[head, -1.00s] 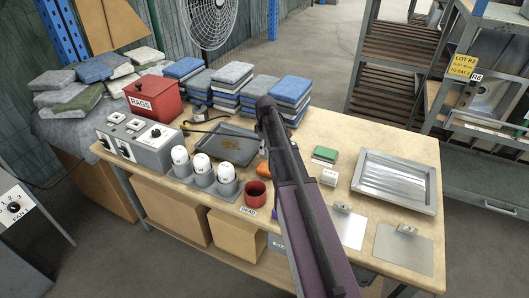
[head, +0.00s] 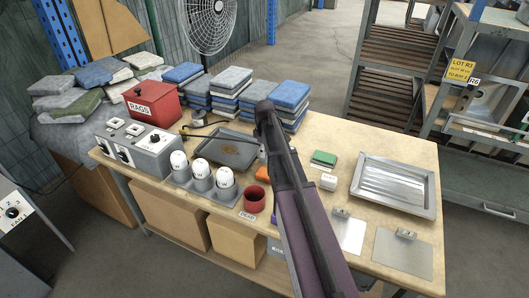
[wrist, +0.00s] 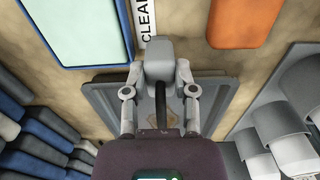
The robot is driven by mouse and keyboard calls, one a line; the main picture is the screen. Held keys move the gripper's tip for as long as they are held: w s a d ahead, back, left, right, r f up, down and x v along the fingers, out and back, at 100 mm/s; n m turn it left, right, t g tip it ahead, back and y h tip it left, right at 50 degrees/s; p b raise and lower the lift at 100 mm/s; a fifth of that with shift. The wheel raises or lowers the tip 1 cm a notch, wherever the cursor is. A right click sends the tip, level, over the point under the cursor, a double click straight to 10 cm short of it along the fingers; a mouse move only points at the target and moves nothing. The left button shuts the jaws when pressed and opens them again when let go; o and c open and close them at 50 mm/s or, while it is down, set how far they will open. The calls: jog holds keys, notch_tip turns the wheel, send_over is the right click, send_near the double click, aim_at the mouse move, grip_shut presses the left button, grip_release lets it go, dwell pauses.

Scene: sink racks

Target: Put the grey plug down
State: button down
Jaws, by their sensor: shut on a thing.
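The grey plug (wrist: 159,52) is in the wrist view, a rounded grey block with a black cord running back towards my wrist. My gripper (wrist: 160,75) is shut on it, one finger on each side. Behind the plug lies a dark grey tray (wrist: 103,88) with a brownish mark; it also shows in the head view (head: 236,157). In the head view my arm hides the gripper and the plug. Whether the plug touches anything below cannot be told.
A CLEAN label (wrist: 147,20), a pale green pad (wrist: 85,25) and an orange block (wrist: 245,22) lie near the plug. White-topped cylinders (head: 201,167), a red cup (head: 254,198) and folded cloth stacks (head: 232,90) surround the tray. A metal tray (head: 395,186) lies right.

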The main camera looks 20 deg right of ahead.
jog(key=shift+r+p, duration=1.45)
jog(key=shift+r, duration=0.15)
jog(key=shift+s+r+p, duration=0.15)
jog(key=shift+r+p, duration=0.2)
jog(key=s+a, duration=0.2)
jog(key=s, duration=1.3)
jog(key=shift+s+a+r+p, duration=0.25)
jog(key=shift+a+r+p, duration=0.1)
jog(key=shift+r+p, duration=0.1)
notch_tip(320, 180, up, 25)
jog(key=p, duration=2.5)
jog(key=shift+r, duration=0.2)
jog(key=shift+s, duration=0.15)
